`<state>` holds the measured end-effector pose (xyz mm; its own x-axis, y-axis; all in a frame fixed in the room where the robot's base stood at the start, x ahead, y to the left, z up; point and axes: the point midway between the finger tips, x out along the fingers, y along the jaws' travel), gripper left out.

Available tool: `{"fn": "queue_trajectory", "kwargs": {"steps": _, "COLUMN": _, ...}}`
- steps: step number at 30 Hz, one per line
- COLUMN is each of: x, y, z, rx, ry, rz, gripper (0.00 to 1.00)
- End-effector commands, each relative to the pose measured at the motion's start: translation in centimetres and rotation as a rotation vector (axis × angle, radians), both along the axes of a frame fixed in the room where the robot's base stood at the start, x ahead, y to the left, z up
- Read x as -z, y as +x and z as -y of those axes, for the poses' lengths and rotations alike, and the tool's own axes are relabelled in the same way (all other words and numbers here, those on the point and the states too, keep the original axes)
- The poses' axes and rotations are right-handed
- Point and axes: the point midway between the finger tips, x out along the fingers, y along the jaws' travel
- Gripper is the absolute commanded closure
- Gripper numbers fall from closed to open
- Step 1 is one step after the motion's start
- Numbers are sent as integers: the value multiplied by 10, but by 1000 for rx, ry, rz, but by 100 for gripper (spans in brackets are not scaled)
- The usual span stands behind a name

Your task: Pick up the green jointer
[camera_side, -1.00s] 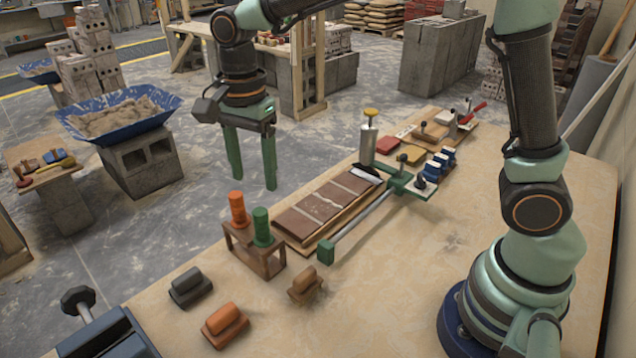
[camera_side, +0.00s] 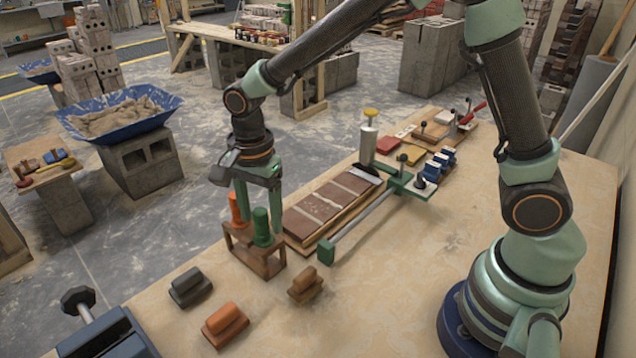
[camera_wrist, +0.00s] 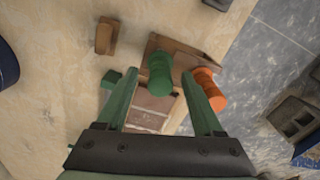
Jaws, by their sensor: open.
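The green jointer (camera_side: 262,228) stands upright in a small wooden stand (camera_side: 259,262), with its ribbed green handle on top. An orange ribbed handle (camera_side: 237,212) stands beside it in the same stand. My gripper (camera_side: 259,222) is open, with its green fingers lowered to the height of the handles. In the wrist view the green handle (camera_wrist: 160,77) shows beyond and between the fingertips of my gripper (camera_wrist: 160,85), and the orange handle (camera_wrist: 206,90) lies just outside the right finger. I cannot tell whether a finger touches either handle.
A brick panel (camera_side: 325,208) and a green-ended bar clamp (camera_side: 327,250) lie close to the right of the stand. Dark (camera_side: 190,286), orange (camera_side: 225,325) and brown (camera_side: 305,284) floats sit in front. The tabletop (camera_side: 420,270) at right is clear.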

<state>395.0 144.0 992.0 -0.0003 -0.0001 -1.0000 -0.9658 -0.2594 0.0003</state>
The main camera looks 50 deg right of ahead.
Motion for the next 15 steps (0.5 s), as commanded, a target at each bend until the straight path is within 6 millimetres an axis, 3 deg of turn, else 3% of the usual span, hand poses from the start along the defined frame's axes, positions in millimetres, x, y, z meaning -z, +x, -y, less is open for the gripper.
{"fn": "queue_trajectory", "kwargs": {"steps": 1, "x": 0, "y": 0, "z": 0, "rx": 0, "ry": 0, "rz": 0, "gripper": 31}}
{"fn": "queue_trajectory", "kwargs": {"steps": 2, "x": 0, "y": 0, "z": 0, "rx": 0, "ry": 0, "rz": 0, "gripper": 39}}
{"fn": "queue_trajectory", "kwargs": {"steps": 6, "x": 0, "y": 0, "z": 0, "rx": 0, "ry": 0, "rz": 0, "gripper": 92}}
{"fn": "queue_trajectory", "kwargs": {"steps": 7, "x": 0, "y": 0, "z": 0, "rx": 0, "ry": 0, "rz": 0, "gripper": 100}}
{"fn": "queue_trajectory", "kwargs": {"steps": 15, "x": -1, "y": 0, "z": 0, "rx": 0, "ry": 0, "rz": 1, "gripper": 100}}
